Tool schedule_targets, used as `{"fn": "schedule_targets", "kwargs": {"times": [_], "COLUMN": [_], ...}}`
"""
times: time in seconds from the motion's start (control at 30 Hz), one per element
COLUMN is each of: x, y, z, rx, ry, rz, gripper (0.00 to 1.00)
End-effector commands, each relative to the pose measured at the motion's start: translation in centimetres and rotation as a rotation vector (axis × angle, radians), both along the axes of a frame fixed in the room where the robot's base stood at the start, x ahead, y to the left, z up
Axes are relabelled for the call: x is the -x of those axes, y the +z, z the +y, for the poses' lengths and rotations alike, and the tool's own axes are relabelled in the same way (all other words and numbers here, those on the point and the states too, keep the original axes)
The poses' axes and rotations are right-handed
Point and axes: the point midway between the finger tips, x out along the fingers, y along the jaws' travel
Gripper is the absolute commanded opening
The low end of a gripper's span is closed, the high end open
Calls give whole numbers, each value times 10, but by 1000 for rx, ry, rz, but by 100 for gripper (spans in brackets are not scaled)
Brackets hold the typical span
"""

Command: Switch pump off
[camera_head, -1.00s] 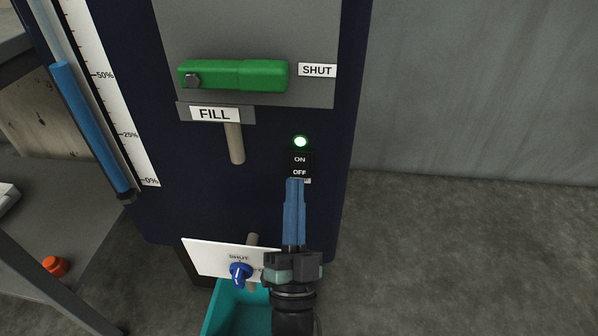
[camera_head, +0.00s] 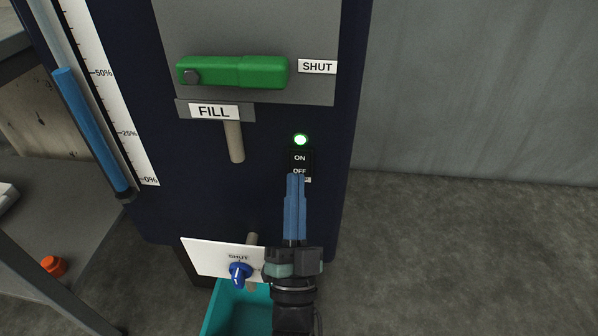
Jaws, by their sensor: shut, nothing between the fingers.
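The black pump switch (camera_head: 300,159) is on the dark blue cabinet front, with ON on its upper half and OFF on its lower half. A round lamp (camera_head: 300,139) just above it glows green. My gripper (camera_head: 296,177) is shut and empty, its blue fingers pointing up at the switch. The fingertips overlap the lower edge of the OFF half and partly cover its lettering. I cannot tell whether they touch it. A small label beside the fingertips is mostly hidden.
A green handle (camera_head: 233,72) marked SHUT and a FILL pipe (camera_head: 234,142) are above left. A blue knob (camera_head: 240,272) on a white plate (camera_head: 205,257) sits left of my gripper, above a teal bin (camera_head: 240,310). The floor at right is clear.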

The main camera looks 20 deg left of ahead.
Motion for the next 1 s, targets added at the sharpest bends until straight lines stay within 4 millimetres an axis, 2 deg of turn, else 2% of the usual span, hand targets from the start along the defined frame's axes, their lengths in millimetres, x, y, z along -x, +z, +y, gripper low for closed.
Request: {"fn": "schedule_targets", "kwargs": {"times": [1.0], "x": [-10], "y": [-1], "z": [3], "rx": [2], "ry": [-2], "rz": [-1], "gripper": [0]}}
